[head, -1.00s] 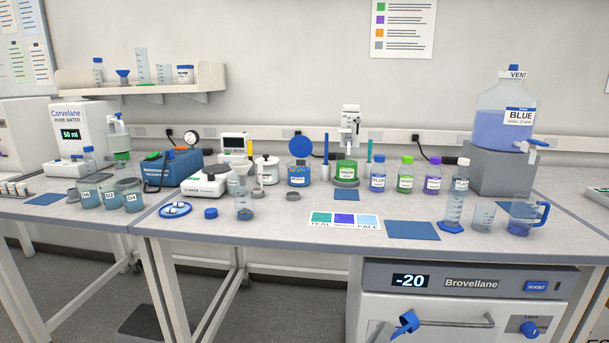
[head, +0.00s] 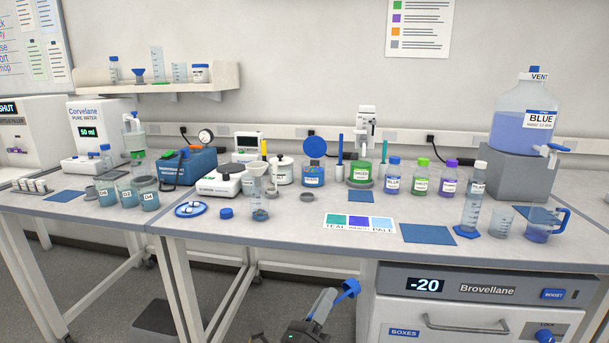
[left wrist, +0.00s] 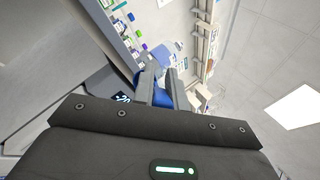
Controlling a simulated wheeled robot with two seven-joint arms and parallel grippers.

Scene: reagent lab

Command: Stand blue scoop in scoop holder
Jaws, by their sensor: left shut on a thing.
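My left gripper (head: 318,318) is low in front of the bench, below the tabletop and left of the freezer. It is shut on the blue scoop (head: 346,290), whose blue end points up and to the right. On the bench, a blue upright stick (head: 340,149) stands in a small grey base. I cannot tell for sure which piece is the scoop holder. My right gripper is not in view.
The bench's front edge (head: 290,249) is above my gripper. A white freezer (head: 470,312) with a handle is to its right. Jars, bottles and beakers crowd the back of the bench. A blue mat (head: 428,235) lies clear near the front edge.

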